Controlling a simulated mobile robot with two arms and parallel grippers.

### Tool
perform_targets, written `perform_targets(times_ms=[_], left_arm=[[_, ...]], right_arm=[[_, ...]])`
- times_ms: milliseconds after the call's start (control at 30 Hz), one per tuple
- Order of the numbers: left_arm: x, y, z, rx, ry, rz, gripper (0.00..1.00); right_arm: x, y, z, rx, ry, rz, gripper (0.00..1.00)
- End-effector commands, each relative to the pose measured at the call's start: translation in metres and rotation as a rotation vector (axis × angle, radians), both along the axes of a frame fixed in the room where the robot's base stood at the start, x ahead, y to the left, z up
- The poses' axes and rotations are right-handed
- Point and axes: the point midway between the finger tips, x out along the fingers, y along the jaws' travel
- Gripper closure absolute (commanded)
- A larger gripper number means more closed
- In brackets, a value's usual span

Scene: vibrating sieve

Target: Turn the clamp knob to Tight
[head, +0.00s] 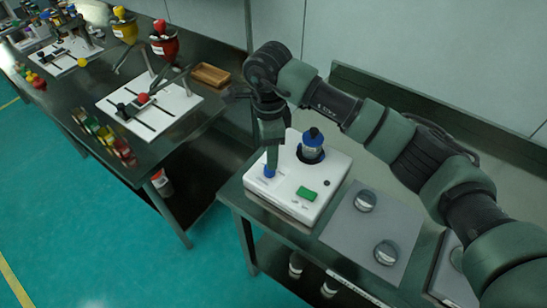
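A white box-shaped machine (335,172) stands on the dark bench, with a blue and black jar (312,150) upright on its top. A small blue knob (268,172), which seems to be the clamp knob, sits at the left front corner of the machine's top. My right arm reaches in from the right, and my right gripper (270,164) points down directly at the knob. Its fingertips are at or just above the knob. Whether they are closed around it is too small to tell, and the knob's markings are unreadable. My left gripper is out of view.
A green button (306,193) and a small dark knob sit on the machine's front. A grey panel with two round silver dials (366,201) lies to its right. Another bench (165,150) at left holds funnels on stands, a wooden tray (211,75) and small bottles.

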Motion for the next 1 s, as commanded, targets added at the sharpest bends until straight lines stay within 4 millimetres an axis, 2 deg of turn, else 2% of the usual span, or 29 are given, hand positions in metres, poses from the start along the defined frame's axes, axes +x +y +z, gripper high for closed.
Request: perform_targets(times_ms=[100,300,467,700,867,900,1000], left_arm=[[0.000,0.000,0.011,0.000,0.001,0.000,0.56],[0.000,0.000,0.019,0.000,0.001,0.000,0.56],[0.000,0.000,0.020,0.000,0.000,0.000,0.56],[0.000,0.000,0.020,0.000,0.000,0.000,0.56],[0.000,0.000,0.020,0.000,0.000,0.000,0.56],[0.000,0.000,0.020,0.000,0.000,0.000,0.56],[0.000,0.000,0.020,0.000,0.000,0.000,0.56]], right_arm=[[-0.001,0.000,-0.018,0.000,0.005,0.000,0.50],[-0.001,0.000,-0.046,0.000,0.002,-0.001,0.50],[-0.001,0.000,-0.056,0.000,0.001,0.000,0.50],[0.000,0.000,-0.057,0.000,-0.001,0.000,0.50],[0.000,0.000,-0.057,0.000,0.000,0.000,0.95],[0.000,0.000,-0.057,0.000,0.000,0.000,1.00],[0.000,0.000,-0.057,0.000,-0.001,-0.001,1.00]])
